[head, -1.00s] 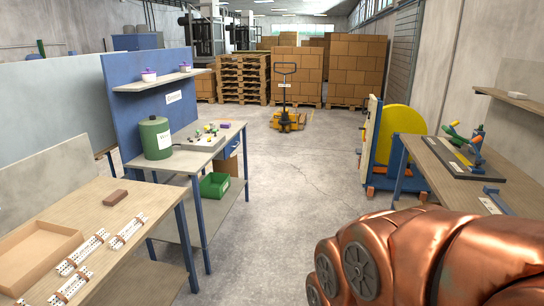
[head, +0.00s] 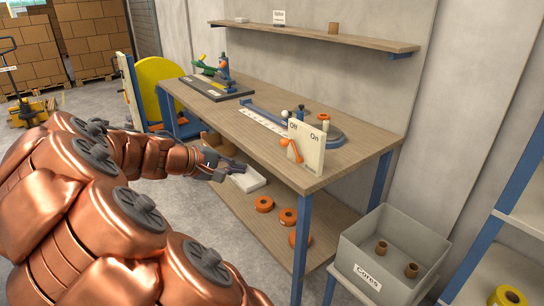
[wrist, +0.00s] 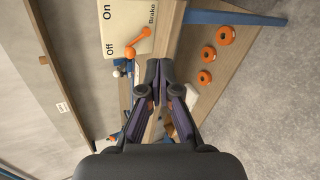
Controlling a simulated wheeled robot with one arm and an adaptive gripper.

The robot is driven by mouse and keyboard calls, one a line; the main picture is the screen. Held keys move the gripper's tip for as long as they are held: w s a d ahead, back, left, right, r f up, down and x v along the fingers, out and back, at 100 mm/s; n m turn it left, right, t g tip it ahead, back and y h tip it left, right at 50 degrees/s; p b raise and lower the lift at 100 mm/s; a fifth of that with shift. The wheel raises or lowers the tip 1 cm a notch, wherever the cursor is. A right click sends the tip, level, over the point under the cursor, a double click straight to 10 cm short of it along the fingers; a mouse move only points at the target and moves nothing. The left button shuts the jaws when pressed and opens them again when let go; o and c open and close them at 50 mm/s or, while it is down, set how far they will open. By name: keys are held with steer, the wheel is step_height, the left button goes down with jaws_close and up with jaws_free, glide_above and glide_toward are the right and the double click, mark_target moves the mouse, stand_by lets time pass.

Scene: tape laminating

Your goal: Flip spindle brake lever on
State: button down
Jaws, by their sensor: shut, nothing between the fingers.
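The spindle brake panel (head: 306,146) is a cream plate marked "Off" and "On", standing upright near the front edge of the workbench. Its orange lever (head: 292,147) has a ball end leaning toward the "Off" side. In the wrist view the panel (wrist: 118,33) reads "Brake", and the lever (wrist: 138,44) has its ball near "Off". My gripper (head: 228,170) is shut and empty, in front of the bench edge and left of the panel, apart from the lever. In the wrist view my gripper (wrist: 159,68) has its fingertips together just beside the panel.
The workbench (head: 240,123) carries a blue spindle fixture (head: 325,131) behind the panel and a black tool base (head: 215,88). The lower shelf holds orange rolls (head: 288,216). A grey "Cores" bin (head: 385,249) stands right. A shelf (head: 315,35) hangs above.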

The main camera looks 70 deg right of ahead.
steer(key=w+d+f+n+h+b, duration=0.2)
steer(key=w+d+f, duration=0.2)
steer(key=d, duration=0.4)
steer(key=w+d+f+n+h+b, duration=0.3)
steer(key=w+d+f, duration=0.1)
steer(key=d, duration=0.4)
steer(key=shift+s+d, duration=0.1)
steer(key=shift+d, duration=0.05)
steer(key=s+d+r, duration=0.1)
steer(key=s+d, duration=0.6)
steer(key=d, duration=0.2)
steer(key=shift+p, duration=0.3)
